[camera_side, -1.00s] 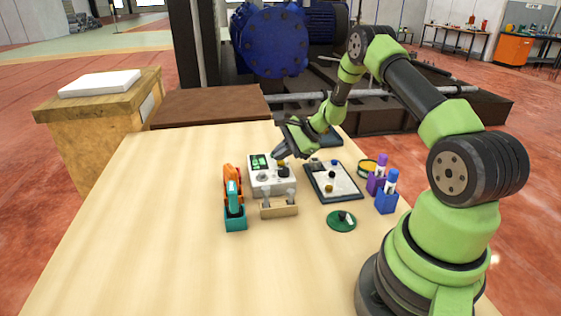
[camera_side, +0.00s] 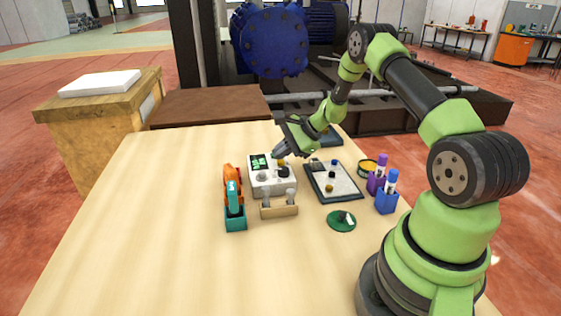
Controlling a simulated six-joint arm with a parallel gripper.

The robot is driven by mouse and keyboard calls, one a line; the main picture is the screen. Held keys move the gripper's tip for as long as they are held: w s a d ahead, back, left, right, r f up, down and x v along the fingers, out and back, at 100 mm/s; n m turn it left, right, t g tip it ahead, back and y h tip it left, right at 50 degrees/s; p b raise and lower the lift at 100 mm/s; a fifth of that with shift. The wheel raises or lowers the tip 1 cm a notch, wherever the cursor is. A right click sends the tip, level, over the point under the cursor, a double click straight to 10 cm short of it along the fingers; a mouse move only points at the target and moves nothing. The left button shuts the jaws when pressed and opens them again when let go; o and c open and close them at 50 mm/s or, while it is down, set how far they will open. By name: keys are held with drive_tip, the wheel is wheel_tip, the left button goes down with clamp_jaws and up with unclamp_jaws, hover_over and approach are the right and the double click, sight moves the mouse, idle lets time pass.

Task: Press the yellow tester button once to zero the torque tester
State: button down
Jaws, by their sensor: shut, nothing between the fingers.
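The torque tester (camera_side: 262,187) is a pale grey box with a lit green display (camera_side: 260,162) at its upper left. A yellow button (camera_side: 282,162) shows at its upper right, with a dark knob (camera_side: 284,172) just in front of it. My gripper (camera_side: 277,154) is shut and empty, with its tip pointing down just above and behind the yellow button. I cannot tell whether the tip touches the button.
A wooden rack (camera_side: 279,210) stands in front of the tester, and an orange-and-teal tool holder (camera_side: 234,212) at its left. A tray (camera_side: 333,182) with small knobs, a green disc (camera_side: 341,221) and pen cups (camera_side: 386,202) are at the right. The table's left side is clear.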

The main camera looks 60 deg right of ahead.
sight(281, 162)
drive_tip(key=shift+r, duration=0.45)
drive_tip(key=shift+r, duration=0.1)
drive_tip(key=shift+r, duration=2.4)
